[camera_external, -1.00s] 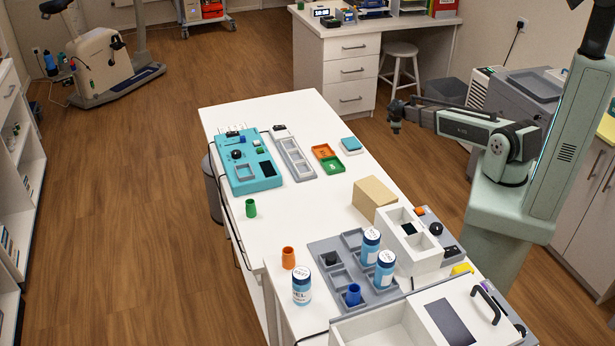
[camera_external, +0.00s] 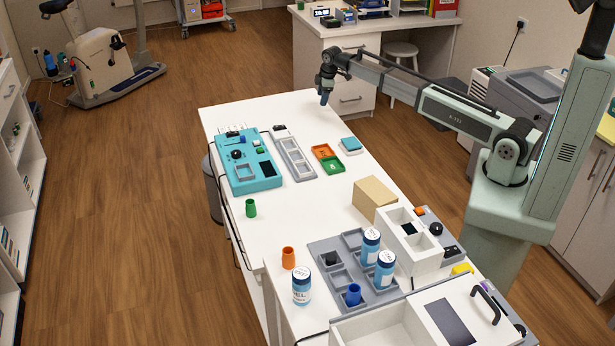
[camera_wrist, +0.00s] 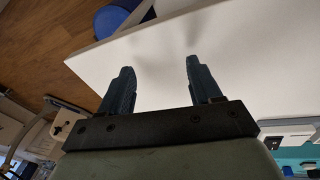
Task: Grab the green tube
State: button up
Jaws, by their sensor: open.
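The green tube (camera_external: 250,208) stands upright on the white table near its left edge, in front of the teal device. My gripper (camera_external: 325,99) is open and empty above the far right part of the table, well away from the tube. In the wrist view its two dark fingers (camera_wrist: 158,75) are spread apart over the bare white tabletop. The green tube is not visible in the wrist view.
Tabletop around the green tube is clear.

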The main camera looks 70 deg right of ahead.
jog(key=shift+n+y, duration=0.4)
jog(key=shift+n, duration=0.2)
jog(key=w+a+r, duration=0.1)
jog(key=a, duration=0.5)
jog(key=w+a+r, duration=0.1)
jog(key=w+a, duration=0.1)
jog(key=a, duration=0.5)
jog(key=w+a+r, duration=0.1)
jog(key=a, duration=0.6)
jog(key=shift+w+a+r, duration=0.15)
jog(key=shift+w+r, duration=0.05)
jog(key=shift+w, duration=0.1)
jog(key=a+r+n, duration=0.1)
jog(key=a+r, duration=0.2)
jog(key=a, duration=1.4)
jog(key=n+g+y, duration=0.1)
jog(key=n+g, duration=0.1)
send_near(250, 203)
jog(key=f, duration=0.3)
jog(key=a+f, duration=0.1)
jog(key=f, duration=0.5)
jog(key=shift+s+a, duration=0.1)
jog(key=shift+a, duration=0.25)
jog(key=c, duration=1.1)
